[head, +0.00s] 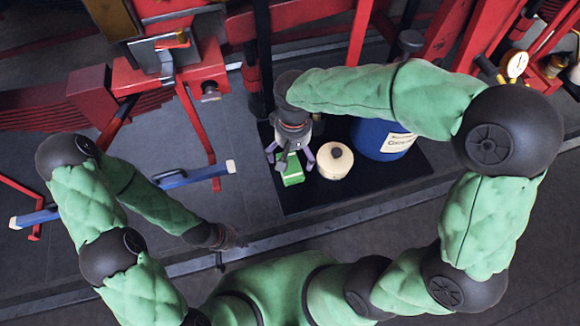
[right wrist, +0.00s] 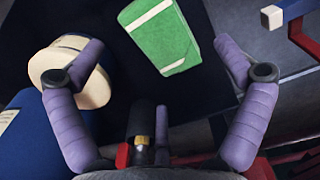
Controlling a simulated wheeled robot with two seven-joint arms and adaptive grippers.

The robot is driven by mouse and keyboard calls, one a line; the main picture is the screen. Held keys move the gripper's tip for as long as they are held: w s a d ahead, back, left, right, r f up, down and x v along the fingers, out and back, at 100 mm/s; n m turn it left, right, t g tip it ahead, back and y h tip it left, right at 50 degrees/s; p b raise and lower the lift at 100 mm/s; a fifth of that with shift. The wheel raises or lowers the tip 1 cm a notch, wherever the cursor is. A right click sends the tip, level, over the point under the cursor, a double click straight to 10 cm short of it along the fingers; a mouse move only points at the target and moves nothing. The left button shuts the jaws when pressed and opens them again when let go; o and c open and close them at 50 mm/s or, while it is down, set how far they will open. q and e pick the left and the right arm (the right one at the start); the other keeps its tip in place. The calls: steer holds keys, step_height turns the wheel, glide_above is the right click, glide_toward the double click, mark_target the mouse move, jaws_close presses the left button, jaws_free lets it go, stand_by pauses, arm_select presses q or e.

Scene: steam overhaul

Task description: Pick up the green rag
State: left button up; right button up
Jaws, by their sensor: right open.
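The green rag (head: 292,171) lies folded on a dark mat (head: 310,200) in the head view. It has a pale stripe. My right gripper (head: 290,157) is just above it, pointing down, and covers part of it from the head. In the right wrist view the rag (right wrist: 160,36) lies beyond and between the two open purple fingers (right wrist: 158,78), with nothing between them. My left gripper (head: 232,238) hangs low at the left of my body, away from the rag; its fingers are too dark and small to read.
A cream round container (head: 335,160) stands close to the right of the rag, by the left finger in the right wrist view (right wrist: 70,72). A blue drum (head: 382,138) with a label is further right. Red machinery (head: 200,75) stands behind. A blue bar (head: 190,178) lies to the left.

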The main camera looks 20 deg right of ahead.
mark_target(294, 164)
steer(key=f, duration=0.1)
steer(key=f+b, duration=0.1)
steer(key=f, duration=0.2)
steer(key=shift+s+d+b, duration=0.2)
steer(key=shift+s+b, duration=0.05)
steer(key=shift+b, duration=0.05)
steer(key=shift+f, duration=0.4)
steer(key=shift+r, duration=0.1)
steer(key=c, duration=1)
steer(key=shift+c, duration=0.2)
